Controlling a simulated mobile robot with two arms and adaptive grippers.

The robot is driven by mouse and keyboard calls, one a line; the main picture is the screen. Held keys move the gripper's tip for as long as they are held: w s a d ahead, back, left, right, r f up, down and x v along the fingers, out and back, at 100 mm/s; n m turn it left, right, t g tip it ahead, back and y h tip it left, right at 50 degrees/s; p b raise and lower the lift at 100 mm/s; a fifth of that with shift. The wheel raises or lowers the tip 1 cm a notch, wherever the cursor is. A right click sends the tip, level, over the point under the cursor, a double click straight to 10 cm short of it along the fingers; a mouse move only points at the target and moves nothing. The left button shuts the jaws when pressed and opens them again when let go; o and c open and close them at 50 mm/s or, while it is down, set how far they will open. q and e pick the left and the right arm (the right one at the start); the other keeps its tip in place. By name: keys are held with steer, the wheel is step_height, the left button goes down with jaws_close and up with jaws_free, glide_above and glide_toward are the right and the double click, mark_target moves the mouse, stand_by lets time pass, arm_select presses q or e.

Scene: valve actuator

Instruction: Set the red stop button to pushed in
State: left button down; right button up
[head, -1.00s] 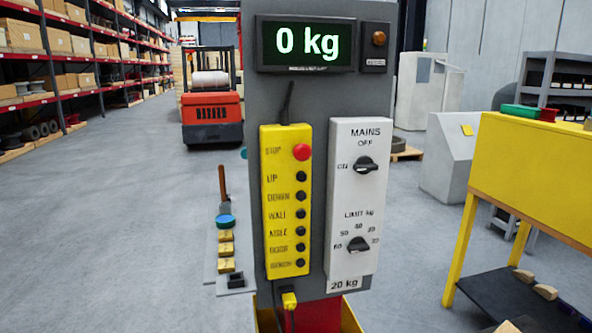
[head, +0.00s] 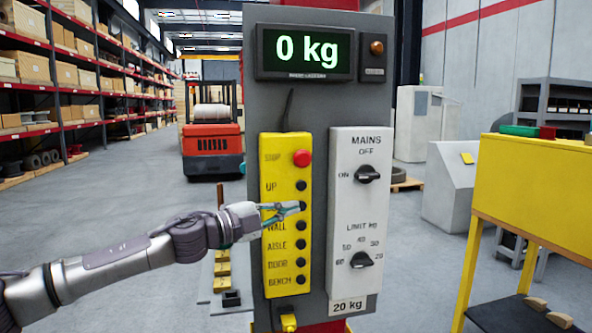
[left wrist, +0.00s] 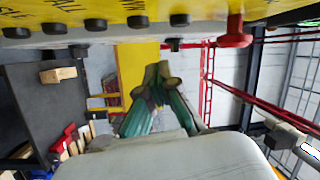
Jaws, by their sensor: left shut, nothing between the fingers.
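The red stop button (head: 302,158) is at the top of the yellow push-button pendant (head: 270,240), beside the word STOP. In the left wrist view the red button (left wrist: 235,34) stands out from the yellow face on a stem. My left gripper (head: 296,208) is shut and empty. In the head view it lies over the pendant below the UP button, hiding the DOWN label, lower than the stop button. In the left wrist view its green fingers (left wrist: 160,88) show apart from the red button, which is to their upper right. My right gripper is not in view.
Several black buttons run down the pendant below the stop button. A white mains panel (head: 345,205) with two knobs is just right of it. The display (head: 305,50) above reads 0 kg. A yellow table (head: 540,180) stands at the right.

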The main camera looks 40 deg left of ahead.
mark_target(296, 162)
arm_select(q)
steer(key=s+r+m+g+h, duration=0.1)
steer(key=s+r+m, duration=0.3)
steer(key=s+r, duration=0.5)
steer(key=shift+s+a+r+b, duration=0.15)
steer(key=shift+a+r+b, duration=0.2)
steer(key=shift+a+b, duration=0.1)
steer(key=w+p, duration=0.3)
steer(key=p, duration=0.3)
steer(key=w+d+p, duration=0.1)
steer(key=w+p, duration=0.3)
steer(key=p, duration=0.2)
steer(key=w+d+p, duration=0.1)
steer(key=w+p, duration=0.3)
steer(key=p, duration=0.1)
steer(key=shift+w+r+p, duration=0.1)
steer(key=shift+w+p, duration=0.05)
steer(key=shift+p, duration=0.25)
steer(key=shift+w+a, duration=0.2)
steer(key=shift+a, duration=0.1)
steer(key=shift+d, duration=0.1)
